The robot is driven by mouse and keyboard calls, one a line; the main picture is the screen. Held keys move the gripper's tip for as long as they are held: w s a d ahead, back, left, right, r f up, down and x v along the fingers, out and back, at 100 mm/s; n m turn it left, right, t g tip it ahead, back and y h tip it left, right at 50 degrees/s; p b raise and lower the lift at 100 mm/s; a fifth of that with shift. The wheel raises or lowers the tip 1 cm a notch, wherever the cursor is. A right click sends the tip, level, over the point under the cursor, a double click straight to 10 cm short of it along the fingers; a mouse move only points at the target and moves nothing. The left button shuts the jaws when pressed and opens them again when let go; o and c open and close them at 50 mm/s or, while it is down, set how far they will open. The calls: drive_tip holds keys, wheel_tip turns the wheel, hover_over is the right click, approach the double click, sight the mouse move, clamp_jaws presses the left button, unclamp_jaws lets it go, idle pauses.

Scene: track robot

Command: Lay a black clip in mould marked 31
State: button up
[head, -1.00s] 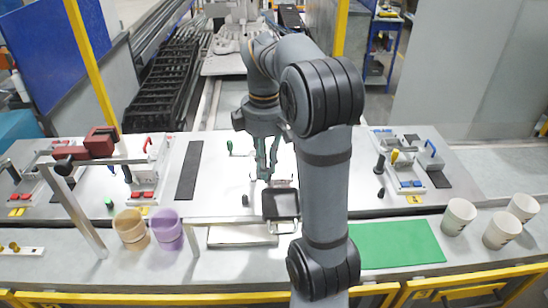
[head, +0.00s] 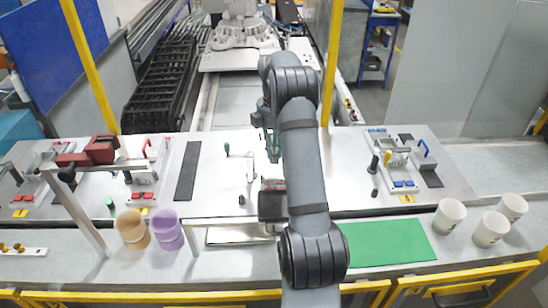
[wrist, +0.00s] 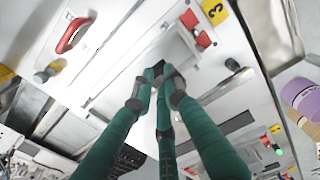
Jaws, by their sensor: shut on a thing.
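My gripper (wrist: 157,85) has its green fingers drawn together, shut on a small dark thing at the tips, taken as the black clip; the pads mostly hide it. In the head view my gripper (head: 268,140) is above the middle of the bench, partly behind my arm. In the wrist view a pale fixture with red blocks (wrist: 195,28) and a yellow tag (wrist: 215,10) showing a 3 lies beyond the fingers. I cannot read a full 31 on any mould. Another small black thing (wrist: 232,65) lies near that fixture, apart from the fingers.
A fixture with a red handle (head: 146,178) stands at left and one with a blue handle (head: 400,168) at right. Purple (head: 168,232) and tan (head: 131,230) cups, a green mat (head: 385,242) and white cups (head: 449,216) line the front. A metal frame (head: 235,221) crosses the front middle.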

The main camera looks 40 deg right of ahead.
sight(274, 171)
drive_tip(key=shift+w+f+p, duration=0.1)
drive_tip(key=shift+f+p, duration=0.45)
drive_tip(key=shift+f, duration=1.6)
drive_tip(key=shift+f, duration=0.3)
drive_tip(key=o, duration=0.5)
drive_tip(key=shift+c, duration=0.2)
drive_tip(key=shift+r, duration=0.1)
wheel_tip(274, 171, up, 12)
drive_tip(key=shift+r, duration=0.25)
